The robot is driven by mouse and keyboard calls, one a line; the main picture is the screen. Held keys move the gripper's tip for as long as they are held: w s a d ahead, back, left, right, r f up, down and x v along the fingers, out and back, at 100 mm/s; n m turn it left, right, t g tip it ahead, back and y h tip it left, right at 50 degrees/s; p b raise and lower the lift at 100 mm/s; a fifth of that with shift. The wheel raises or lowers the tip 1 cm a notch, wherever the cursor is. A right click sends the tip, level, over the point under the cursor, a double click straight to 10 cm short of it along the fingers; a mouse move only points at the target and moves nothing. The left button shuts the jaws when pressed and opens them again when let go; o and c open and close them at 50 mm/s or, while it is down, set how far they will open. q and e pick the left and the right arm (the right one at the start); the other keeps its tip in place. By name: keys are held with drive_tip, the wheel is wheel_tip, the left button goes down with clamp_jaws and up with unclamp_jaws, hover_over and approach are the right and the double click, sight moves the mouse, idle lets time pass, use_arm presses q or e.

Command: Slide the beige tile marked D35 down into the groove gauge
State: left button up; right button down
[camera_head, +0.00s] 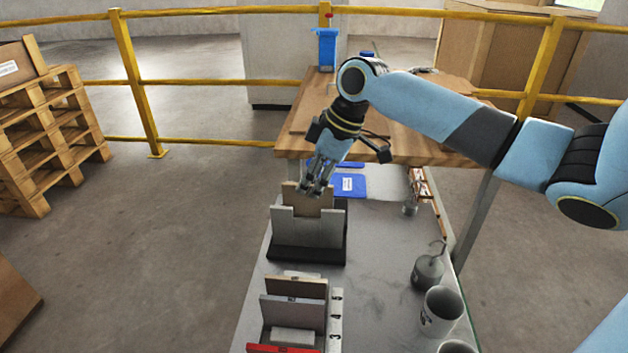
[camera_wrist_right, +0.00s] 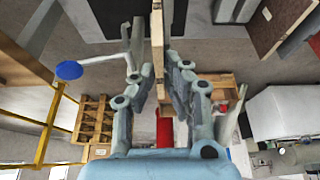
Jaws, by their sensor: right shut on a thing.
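A beige tile (camera_head: 306,200) stands upright in the head view, with its lower part hidden behind the front plate of the grey groove gauge (camera_head: 308,231). The gauge sits on a dark base at the far part of the grey table. My right gripper (camera_head: 317,188) is shut on the tile's top edge from above. In the right wrist view, the tile (camera_wrist_right: 162,50) shows edge-on between the fingers of my right gripper (camera_wrist_right: 160,88). No D35 mark is readable, and I cannot tell how deep the tile sits. My left gripper is not in view.
A rack (camera_head: 335,318) with several tiles and number labels stands in front of the gauge. A hooked grey weight (camera_head: 428,271) and a white mug (camera_head: 440,311) stand at the right edge. A blue item (camera_head: 348,185) lies behind the gauge, near the wooden table (camera_head: 420,150).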

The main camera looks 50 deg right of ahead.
drive_tip(key=shift+f, duration=0.2)
idle(0.3)
drive_tip(key=shift+f+b, duration=0.6)
drive_tip(key=shift+f, duration=0.85)
drive_tip(key=c, duration=1.3)
unclamp_jaws()
drive_tip(key=shift+c, duration=0.2)
